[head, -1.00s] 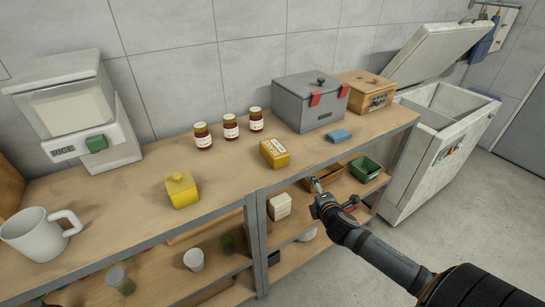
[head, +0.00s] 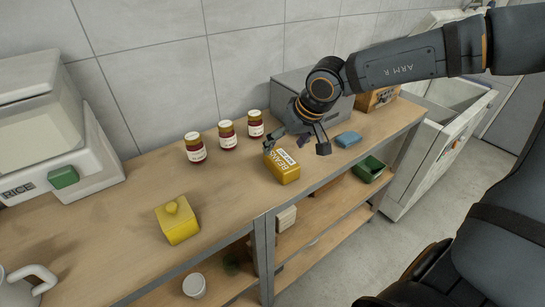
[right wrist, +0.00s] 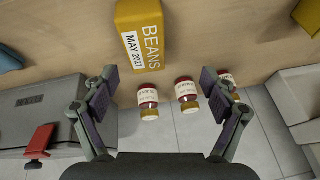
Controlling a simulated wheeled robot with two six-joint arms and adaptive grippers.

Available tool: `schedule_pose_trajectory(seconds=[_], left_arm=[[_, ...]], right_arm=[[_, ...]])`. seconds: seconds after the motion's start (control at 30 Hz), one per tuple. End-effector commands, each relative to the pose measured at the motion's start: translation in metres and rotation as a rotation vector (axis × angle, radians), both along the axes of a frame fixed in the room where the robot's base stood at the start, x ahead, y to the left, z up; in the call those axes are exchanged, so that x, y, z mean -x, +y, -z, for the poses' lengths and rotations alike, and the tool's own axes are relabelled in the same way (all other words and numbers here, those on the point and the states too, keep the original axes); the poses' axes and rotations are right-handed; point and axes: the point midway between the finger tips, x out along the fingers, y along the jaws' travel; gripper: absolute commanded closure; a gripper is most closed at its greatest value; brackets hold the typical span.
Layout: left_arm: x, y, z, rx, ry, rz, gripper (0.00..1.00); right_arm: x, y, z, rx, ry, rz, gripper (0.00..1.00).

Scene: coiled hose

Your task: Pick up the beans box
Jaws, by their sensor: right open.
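The beans box (head: 285,174) is yellow with a "BEANS" label and stands on the wooden top near its front edge. My right gripper (head: 297,146) is open and empty, reaching down from the right just above and behind the box. In the right wrist view, the box (right wrist: 140,36) shows beyond the open fingertips (right wrist: 158,78), a little left of the middle of the gap. The fingers appear apart from it. One finger overlaps the box's far left corner in the head view. My left gripper is not in view.
Three red jars (head: 227,136) stand behind and left of the box. A blue sponge (head: 348,139) lies to its right. A grey lidded box (head: 290,84) stands behind, partly hidden by my arm.

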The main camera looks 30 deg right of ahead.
Motion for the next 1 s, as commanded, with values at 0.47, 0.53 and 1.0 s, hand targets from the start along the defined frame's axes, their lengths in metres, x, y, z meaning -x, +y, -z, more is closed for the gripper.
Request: schedule_pose_trajectory(seconds=[0.47,0.53,1.0], left_arm=[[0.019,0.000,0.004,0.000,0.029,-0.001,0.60],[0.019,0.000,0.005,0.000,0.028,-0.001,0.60],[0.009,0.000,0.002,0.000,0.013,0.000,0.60]], right_arm=[[-0.010,-0.018,0.030,0.150,0.028,-0.075,0.15],[-0.013,-0.017,0.038,0.148,0.026,-0.076,0.15],[-0.031,-0.013,0.082,0.147,0.026,-0.074,0.15]])
